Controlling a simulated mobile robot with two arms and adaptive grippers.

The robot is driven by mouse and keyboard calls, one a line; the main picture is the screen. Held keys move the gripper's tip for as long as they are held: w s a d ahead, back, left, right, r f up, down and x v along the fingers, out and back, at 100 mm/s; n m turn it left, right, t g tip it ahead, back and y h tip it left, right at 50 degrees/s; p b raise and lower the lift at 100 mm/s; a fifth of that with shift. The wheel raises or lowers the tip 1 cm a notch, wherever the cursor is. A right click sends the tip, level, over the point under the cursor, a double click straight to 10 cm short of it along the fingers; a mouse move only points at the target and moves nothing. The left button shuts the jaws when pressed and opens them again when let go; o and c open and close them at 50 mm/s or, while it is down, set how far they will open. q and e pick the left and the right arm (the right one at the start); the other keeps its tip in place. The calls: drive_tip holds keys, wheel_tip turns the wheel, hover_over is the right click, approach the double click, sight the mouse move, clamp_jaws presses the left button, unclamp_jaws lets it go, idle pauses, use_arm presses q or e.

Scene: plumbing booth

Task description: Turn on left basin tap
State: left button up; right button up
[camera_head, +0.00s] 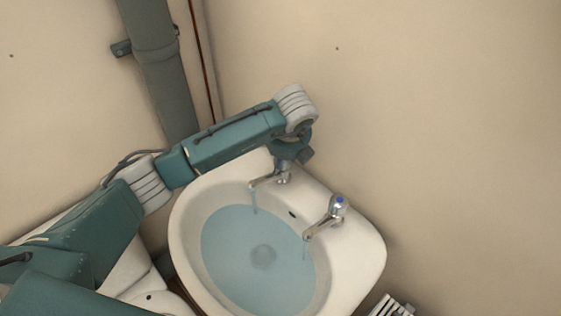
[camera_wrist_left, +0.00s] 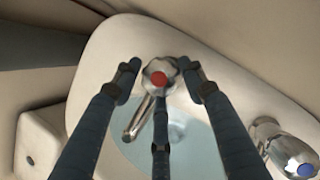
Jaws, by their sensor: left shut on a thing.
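The left basin tap is a chrome tap (camera_head: 268,180) at the back left of the white basin (camera_head: 347,262). A stream of water falls from its spout. My left gripper (camera_head: 287,158) reaches down over its handle from above. In the left wrist view, the fingers stand around the handle (camera_wrist_left: 158,76) with its red cap, and the gripper is shut on it. The spout (camera_wrist_left: 138,118) points down and left there. In the head view the arm hides most of the handle. My right gripper is not in view.
A second tap with a blue cap (camera_head: 338,205) stands to the right on the basin rim, with a thin trickle under its spout. Bluish water (camera_head: 235,245) lies in the bowl. A thick grey-green pipe (camera_head: 165,75) runs up the wall behind my left arm.

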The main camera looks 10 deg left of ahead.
use_arm(q)
drive_tip(key=shift+w+d+r, duration=0.1)
drive_tip(key=shift+d, duration=0.15)
drive_tip(key=o, duration=1.1)
drive_tip(key=shift+c, duration=0.2)
drive_tip(key=shift+w+d, duration=0.1)
drive_tip(key=shift+w, duration=0.1)
drive_tip(key=shift+s, duration=0.1)
drive_tip(key=v, duration=1.1)
drive_tip(key=shift+d+r, duration=0.2)
drive_tip(key=shift+r, duration=0.1)
drive_tip(key=shift+s+f, duration=0.1)
drive_tip(key=shift+s, duration=0.05)
